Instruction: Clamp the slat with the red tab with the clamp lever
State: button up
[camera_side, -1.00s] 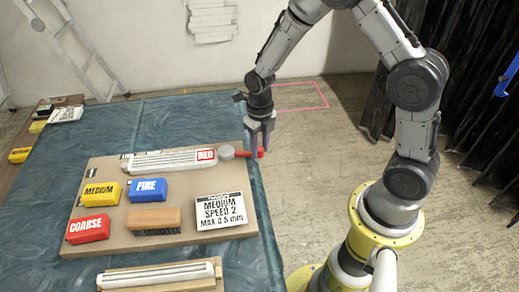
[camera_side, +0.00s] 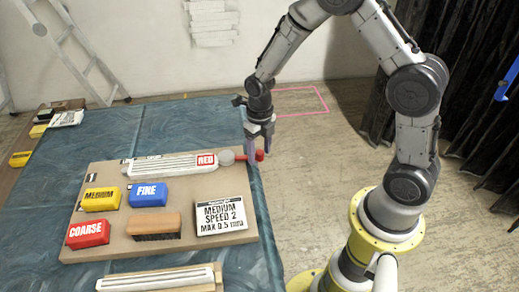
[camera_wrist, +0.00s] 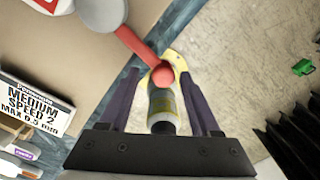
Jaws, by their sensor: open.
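The slat (camera_side: 160,166) with the red tab (camera_side: 206,160) lies along the back of the brown board. The clamp lever has a grey round hub (camera_side: 227,157) at the slat's right end and a red handle (camera_side: 260,155) pointing right over the board's edge. In the wrist view the hub (camera_wrist: 100,12) is at the top, and the red handle (camera_wrist: 135,42) runs down to a round knob (camera_wrist: 162,75). My gripper (camera_wrist: 159,78) is open, its dark fingers on either side of the knob with visible gaps. In the side view my gripper (camera_side: 257,152) points down at the handle's end.
The brown board (camera_side: 180,195) carries yellow (camera_side: 101,199), blue (camera_side: 149,194) and red (camera_side: 88,233) blocks, a brush (camera_side: 154,227) and a printed card (camera_side: 220,215). Another slat (camera_side: 155,280) lies in front. Right of the table is open floor.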

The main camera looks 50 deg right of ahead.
jog(key=shift+r, duration=0.1)
notch_tip(320, 180, up, 14)
dwell(0.5)
jog(key=shift+f, duration=0.2)
